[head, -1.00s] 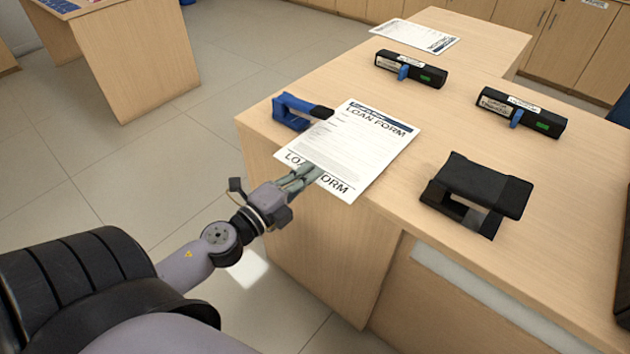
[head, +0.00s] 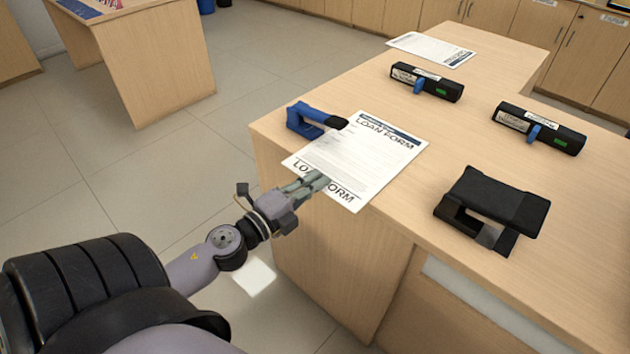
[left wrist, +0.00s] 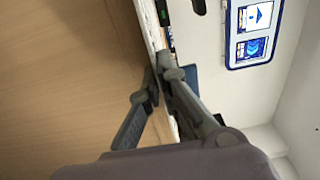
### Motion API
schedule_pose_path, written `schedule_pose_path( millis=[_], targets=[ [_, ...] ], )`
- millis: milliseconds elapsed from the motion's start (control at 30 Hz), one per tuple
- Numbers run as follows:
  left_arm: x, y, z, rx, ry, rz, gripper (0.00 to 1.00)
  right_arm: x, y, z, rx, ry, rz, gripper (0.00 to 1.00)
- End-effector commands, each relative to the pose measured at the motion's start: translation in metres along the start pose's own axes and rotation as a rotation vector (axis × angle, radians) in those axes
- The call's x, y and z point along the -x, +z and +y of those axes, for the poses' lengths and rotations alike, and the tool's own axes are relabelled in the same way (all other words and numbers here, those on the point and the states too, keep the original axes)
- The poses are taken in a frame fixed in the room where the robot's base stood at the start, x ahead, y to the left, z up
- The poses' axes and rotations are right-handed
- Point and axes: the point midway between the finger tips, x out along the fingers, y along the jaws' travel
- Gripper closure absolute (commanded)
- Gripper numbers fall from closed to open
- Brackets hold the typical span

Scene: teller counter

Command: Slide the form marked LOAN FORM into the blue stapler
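The form marked LOAN FORM (head: 362,155) is a white sheet with a dark blue header band. It lies at the counter's front left corner, and its front strip overhangs the edge. The blue stapler (head: 309,119), with a black end, lies just beyond the form's left edge. The black end is very close to the sheet; I cannot tell whether the paper is in its mouth. My left gripper (head: 318,181) is shut on the form's front edge. In the left wrist view its fingertips (left wrist: 157,76) meet at the thin white sheet edge. My right gripper is out of view.
A black hole punch (head: 491,208) stands right of the form. Two black devices with blue tabs, a left one (head: 440,86) and a right one (head: 563,137), lie farther back. Another printed sheet (head: 432,48) lies at the far end. Bare wood separates these.

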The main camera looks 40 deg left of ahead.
Motion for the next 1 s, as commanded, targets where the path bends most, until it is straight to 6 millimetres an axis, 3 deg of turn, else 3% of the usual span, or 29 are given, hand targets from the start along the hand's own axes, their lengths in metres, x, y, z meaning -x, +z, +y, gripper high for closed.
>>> schedule_pose_path(
  millis=[367,667,833,1000],
  targets=[
    [0.0,0.0,0.0,0.0,0.0,0.0,0.72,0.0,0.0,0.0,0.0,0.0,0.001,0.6],
    [0.001,0.0,0.0,0.001,0.0,0.0,0.72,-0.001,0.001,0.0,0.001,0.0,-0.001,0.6],
    [0.015,0.0,0.001,0.007,0.0,-0.003,0.72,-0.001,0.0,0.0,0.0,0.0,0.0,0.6],
    [0.046,0.0,0.002,0.007,0.003,-0.006,0.72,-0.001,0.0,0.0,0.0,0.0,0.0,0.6]
  ],
)
